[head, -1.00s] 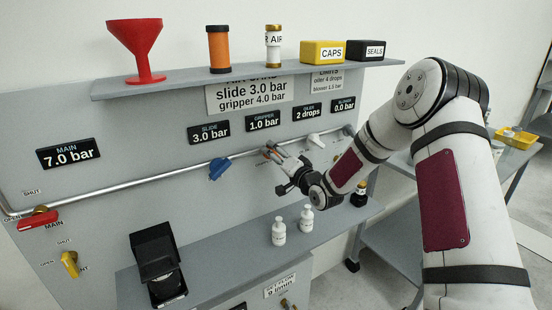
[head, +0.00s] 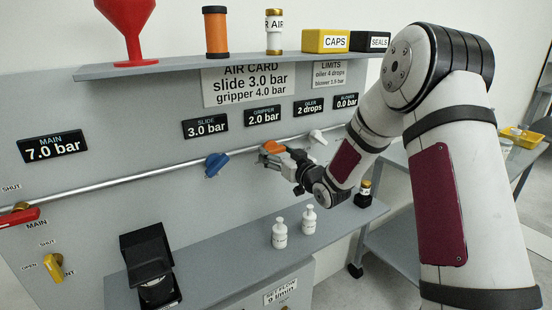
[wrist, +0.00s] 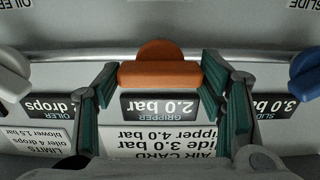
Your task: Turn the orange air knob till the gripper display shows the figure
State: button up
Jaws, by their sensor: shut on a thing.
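The orange air knob (head: 275,147) sits on the pipe under the gripper display (head: 263,116), which reads 2.0 bar. My gripper (head: 268,156) is shut on the knob. In the wrist view the orange knob (wrist: 160,74) lies between the two green finger pads of my gripper (wrist: 160,82), one at each end of its bar. The gripper display (wrist: 160,106) shows upside down there, also at 2.0 bar. The air card (head: 248,85) above reads slide 3.0 bar and gripper 4.0 bar.
A blue knob (head: 215,164) sits left of the orange one under the slide display (head: 205,126), at 3.0 bar. A white knob (head: 318,136) sits to the right. Two white bottles (head: 294,225) stand on the shelf below. The main display (head: 52,147) reads 7.0 bar.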

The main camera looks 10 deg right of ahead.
jog(key=n+b, duration=0.5)
jog(key=shift+f+n, duration=0.2)
jog(key=shift+n, duration=0.1)
jog(key=n+b, duration=0.4)
jog(key=b, duration=0.2)
jog(key=shift+n, duration=0.3)
jog(key=shift+r+b, duration=0.1)
jog(key=shift+b, duration=0.25)
jog(key=o, duration=1.2)
jog(key=shift+c, duration=0.2)
jog(key=v, duration=1.2)
